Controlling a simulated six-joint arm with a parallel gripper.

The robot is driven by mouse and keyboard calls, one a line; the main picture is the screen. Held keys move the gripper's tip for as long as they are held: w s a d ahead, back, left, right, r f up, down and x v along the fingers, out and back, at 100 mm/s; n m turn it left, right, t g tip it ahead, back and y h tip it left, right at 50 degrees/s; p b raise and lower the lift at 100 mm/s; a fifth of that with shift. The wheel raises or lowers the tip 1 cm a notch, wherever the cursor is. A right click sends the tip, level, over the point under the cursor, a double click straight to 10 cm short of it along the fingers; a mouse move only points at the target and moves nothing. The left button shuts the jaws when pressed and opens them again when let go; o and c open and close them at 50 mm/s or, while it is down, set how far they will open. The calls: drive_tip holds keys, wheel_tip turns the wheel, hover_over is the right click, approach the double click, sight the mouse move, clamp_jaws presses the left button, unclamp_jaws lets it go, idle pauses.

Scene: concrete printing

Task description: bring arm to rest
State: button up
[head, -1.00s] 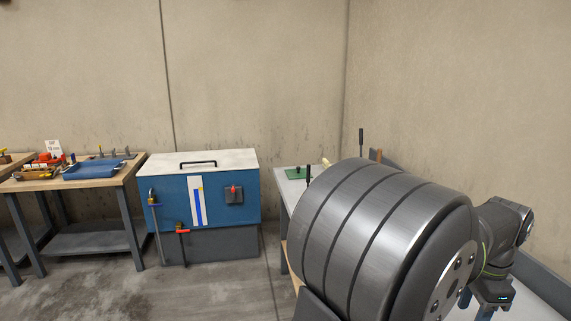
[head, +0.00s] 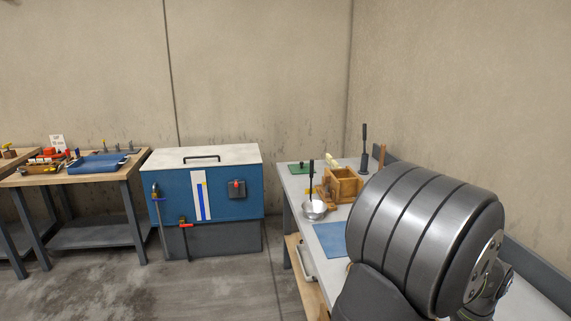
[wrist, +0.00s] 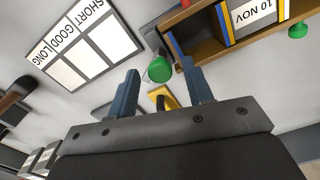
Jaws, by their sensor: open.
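My gripper (wrist: 160,84) shows in the wrist view with its two blue-grey fingers spread apart and nothing held between them. Beyond the fingers are a green round object (wrist: 159,69) and a yellow piece (wrist: 158,92); both look apart from the fingers, though their distance is hard to judge. In the head view a large dark, ribbed joint of my arm fills the lower right, over the grey-white bench (head: 309,261). My gripper is hidden or out of frame there.
The bench holds a wooden box mould (head: 341,187), a metal bowl (head: 314,210), a blue sheet (head: 330,239) and a green mat (head: 299,169). A blue cabinet (head: 224,205) stands left of it. The wrist view shows a SHORT/GOOD/LONG board (wrist: 85,45) and a wooden rack (wrist: 205,38).

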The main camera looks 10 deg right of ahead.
wheel_tip(320, 180, up, 17)
wheel_tip(320, 180, down, 17)
drive_tip(key=shift+f, duration=0.1)
drive_tip(key=shift+n, duration=0.9)
drive_tip(key=n, duration=0.3)
drive_tip(key=shift+n, duration=0.4)
drive_tip(key=n, duration=0.6)
drive_tip(key=shift+n, duration=0.3)
drive_tip(key=shift+r, duration=1.25)
drive_tip(key=shift+c, duration=0.2)
